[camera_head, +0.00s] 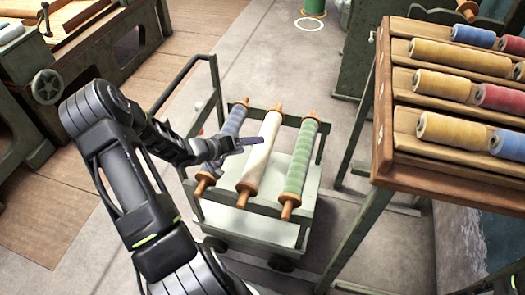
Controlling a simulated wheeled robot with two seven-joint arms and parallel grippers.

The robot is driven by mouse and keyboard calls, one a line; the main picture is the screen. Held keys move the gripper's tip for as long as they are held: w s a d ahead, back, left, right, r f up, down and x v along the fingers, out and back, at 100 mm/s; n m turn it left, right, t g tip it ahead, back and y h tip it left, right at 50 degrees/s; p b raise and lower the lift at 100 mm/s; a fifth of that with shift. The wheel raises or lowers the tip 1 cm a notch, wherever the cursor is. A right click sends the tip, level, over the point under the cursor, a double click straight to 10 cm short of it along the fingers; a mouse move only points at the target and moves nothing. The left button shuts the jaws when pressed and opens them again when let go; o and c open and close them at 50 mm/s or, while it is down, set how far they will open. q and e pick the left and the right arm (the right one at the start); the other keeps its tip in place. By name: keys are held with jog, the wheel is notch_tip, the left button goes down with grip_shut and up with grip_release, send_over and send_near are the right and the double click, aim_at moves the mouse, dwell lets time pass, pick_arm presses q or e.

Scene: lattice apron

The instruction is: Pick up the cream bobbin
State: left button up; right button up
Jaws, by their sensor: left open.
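The cream bobbin (261,157) has brown ends and lies slanted on the green cart (233,215), between a blue-grey bobbin (234,121) on its left and a green bobbin (301,160) on its right. My left gripper (249,146) comes in from the left, over the blue-grey bobbin, with its fingers pointing at the upper middle of the cream bobbin. The gripper is open. I cannot tell whether its fingers touch the bobbin. The gripper hides part of the blue-grey bobbin. My right gripper is not in view.
A slanted wooden rack (384,120) with several yellow, red and blue spools stands at the right. A wooden workbench (112,42) with a handwheel stands at the upper left. The cart has upright rails and a handle (184,75). A green spool (313,7) stands on the floor behind.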

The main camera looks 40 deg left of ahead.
aim_at(253, 151)
pick_arm(q)
notch_tip(253, 151, down, 3)
jog(key=shift+w, duration=0.15)
jog(key=shift+w+d, duration=0.15)
jog(key=shift+w, duration=0.25)
jog(key=shift+f+b, duration=0.1)
jog(key=shift+b, duration=0.2)
jog(key=b+x, duration=0.1)
jog(key=x, duration=0.5)
jog(key=shift+w, duration=0.1)
jog(key=shift+c, duration=0.2)
grip_shut()
dwell(0.6)
